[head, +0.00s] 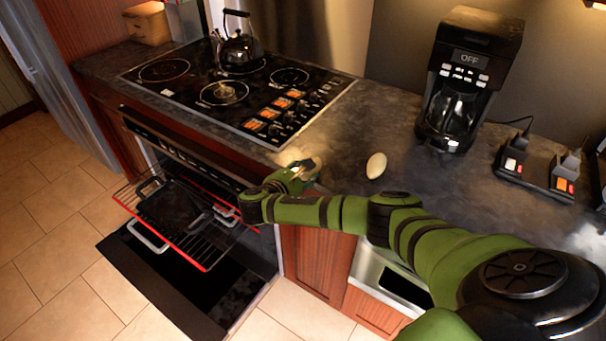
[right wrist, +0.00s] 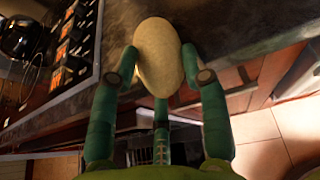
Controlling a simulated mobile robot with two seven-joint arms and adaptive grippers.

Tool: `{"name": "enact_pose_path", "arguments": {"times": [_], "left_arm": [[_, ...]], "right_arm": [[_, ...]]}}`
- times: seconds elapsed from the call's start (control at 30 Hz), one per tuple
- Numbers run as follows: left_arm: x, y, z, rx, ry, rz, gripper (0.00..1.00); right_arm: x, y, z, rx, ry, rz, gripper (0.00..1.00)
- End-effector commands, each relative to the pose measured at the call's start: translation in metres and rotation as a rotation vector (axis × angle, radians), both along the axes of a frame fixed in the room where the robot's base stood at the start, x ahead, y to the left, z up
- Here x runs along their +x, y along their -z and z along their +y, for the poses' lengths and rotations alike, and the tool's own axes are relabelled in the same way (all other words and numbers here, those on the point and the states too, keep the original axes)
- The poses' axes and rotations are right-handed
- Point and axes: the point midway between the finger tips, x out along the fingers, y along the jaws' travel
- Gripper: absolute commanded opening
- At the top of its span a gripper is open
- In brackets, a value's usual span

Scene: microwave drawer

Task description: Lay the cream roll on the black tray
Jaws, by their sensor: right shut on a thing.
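My right gripper (head: 306,170) is over the counter's front edge beside the stove. In the right wrist view its fingers (right wrist: 160,85) are shut around a pale cream roll (right wrist: 158,55), an oval piece. In the head view the held roll is small and mostly hidden by the fingers. Another oval cream roll (head: 376,165) lies on the dark counter, to the right of the gripper. The black tray (head: 172,208) sits on the pulled-out oven rack, below and left of the gripper. My left gripper is not in view.
The oven rack (head: 206,268) has a red edge and stands out over the open oven door (head: 165,296). The stovetop (head: 230,95) holds a black kettle (head: 238,48). A coffee maker (head: 468,80) stands at the back right. Counter around the loose roll is clear.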

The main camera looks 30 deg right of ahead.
Motion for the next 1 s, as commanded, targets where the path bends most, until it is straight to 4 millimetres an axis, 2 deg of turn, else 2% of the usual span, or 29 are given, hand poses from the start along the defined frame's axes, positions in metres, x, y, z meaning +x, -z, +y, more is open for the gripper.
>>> {"name": "enact_pose_path", "arguments": {"times": [0.03,0.07,0.4,0.57,0.8,1.0], "left_arm": [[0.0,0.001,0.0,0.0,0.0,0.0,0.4],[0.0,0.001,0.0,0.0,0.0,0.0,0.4],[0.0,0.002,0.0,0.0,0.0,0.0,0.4],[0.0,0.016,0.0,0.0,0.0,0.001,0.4],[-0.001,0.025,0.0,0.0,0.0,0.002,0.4],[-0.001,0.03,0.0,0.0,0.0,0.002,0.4]], "right_arm": [[-0.004,0.01,0.003,0.013,-0.004,0.019,0.57],[-0.004,0.01,0.003,0.013,-0.004,0.019,0.69],[-0.003,0.007,0.002,0.009,-0.002,0.013,0.7],[-0.002,0.013,0.001,0.008,-0.003,0.01,0.7],[-0.019,-0.002,0.038,0.011,-0.006,0.009,0.7],[-0.029,-0.014,0.057,0.009,-0.003,0.01,0.7]]}}
